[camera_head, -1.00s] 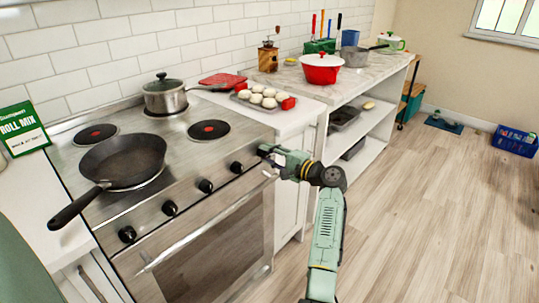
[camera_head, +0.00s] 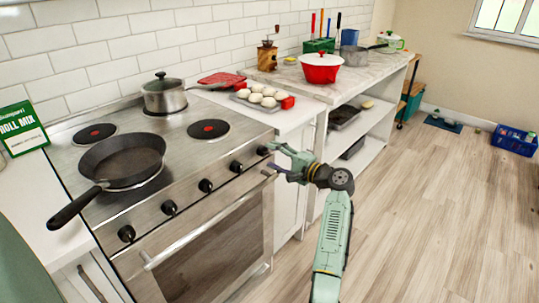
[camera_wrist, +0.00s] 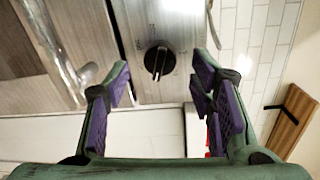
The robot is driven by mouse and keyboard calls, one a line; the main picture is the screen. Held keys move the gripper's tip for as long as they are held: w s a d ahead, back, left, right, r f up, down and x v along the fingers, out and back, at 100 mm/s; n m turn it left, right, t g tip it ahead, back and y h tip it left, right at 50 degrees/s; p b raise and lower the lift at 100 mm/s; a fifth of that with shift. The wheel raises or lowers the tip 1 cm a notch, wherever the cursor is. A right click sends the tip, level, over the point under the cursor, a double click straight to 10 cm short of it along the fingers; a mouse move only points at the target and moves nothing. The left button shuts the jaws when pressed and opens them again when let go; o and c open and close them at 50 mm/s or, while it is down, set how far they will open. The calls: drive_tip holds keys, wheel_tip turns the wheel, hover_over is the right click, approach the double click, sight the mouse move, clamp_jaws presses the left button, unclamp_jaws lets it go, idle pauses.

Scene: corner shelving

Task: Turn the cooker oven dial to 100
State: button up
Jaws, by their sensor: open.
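The steel cooker (camera_head: 250,200) has a row of several black dials on its sloped front panel. The dial at the right end (camera_head: 262,150) is nearest my gripper (camera_head: 275,158), which is open and empty, just right of it and apart from it. In the wrist view the black dial (camera_wrist: 158,60) shows between and beyond the purple-padded fingers of my gripper (camera_wrist: 162,76). A pale line on the dial runs toward the bottom of that picture. Small marks surround the dial, too small to read.
A frying pan (camera_head: 122,160) and a lidded pot (camera_head: 165,97) stand on the hob. The oven door handle (camera_head: 205,232) juts out below the dials. A tray of white rolls (camera_head: 262,97) lies on the counter to the right.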

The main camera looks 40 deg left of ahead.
drive_tip(key=d, duration=0.9)
drive_tip(key=shift+s+d+r, duration=0.25)
drive_tip(key=shift+d+r, duration=0.05)
